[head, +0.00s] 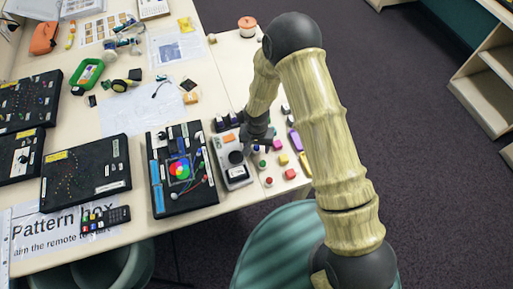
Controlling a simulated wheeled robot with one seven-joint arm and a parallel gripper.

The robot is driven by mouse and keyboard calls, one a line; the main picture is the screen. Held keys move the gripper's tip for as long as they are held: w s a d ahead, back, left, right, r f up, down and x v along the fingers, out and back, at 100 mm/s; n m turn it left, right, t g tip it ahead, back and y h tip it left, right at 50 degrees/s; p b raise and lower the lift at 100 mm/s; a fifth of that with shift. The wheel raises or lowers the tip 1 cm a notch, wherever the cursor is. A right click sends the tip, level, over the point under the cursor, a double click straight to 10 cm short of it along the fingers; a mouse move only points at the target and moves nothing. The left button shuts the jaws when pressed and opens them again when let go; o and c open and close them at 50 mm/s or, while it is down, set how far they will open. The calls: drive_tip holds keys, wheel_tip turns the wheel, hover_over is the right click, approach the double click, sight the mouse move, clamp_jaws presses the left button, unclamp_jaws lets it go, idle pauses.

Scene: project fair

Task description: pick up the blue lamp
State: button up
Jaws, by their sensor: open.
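My gripper (257,136), dark grey, hangs over the right end of the table, just right of a grey box with a round dark knob (236,158). Its fingers are small in the head view. Several small coloured pieces lie close to it: a pink block (277,144), a yellow block (283,159), a red block (290,174) and a red round piece (269,181). I cannot make out a blue lamp for certain. The gripper and arm hide part of this group.
A black box with a coloured disc and wires (182,172) stands left of the grey box. More black panels (86,168) and a green tray (87,73) are farther left. A long purple piece (296,140) lies near the table's right edge. Chair backs (265,240) stand in front.

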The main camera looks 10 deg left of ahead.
sight(256, 146)
drive_tip(key=shift+c, duration=0.5)
drive_tip(key=c, duration=1)
drive_tip(key=shift+o, duration=0.2)
wheel_tip(256, 146, up, 10)
drive_tip(key=b, duration=0.3)
drive_tip(key=shift+a, duration=0.1)
drive_tip(key=s+a+r+n+p, duration=0.1)
drive_tip(key=s+a+r, duration=0.1)
drive_tip(key=s+a, duration=0.4)
drive_tip(key=shift+r+p, duration=0.2)
drive_tip(key=shift+p, duration=0.15)
drive_tip(key=shift+w, duration=0.1)
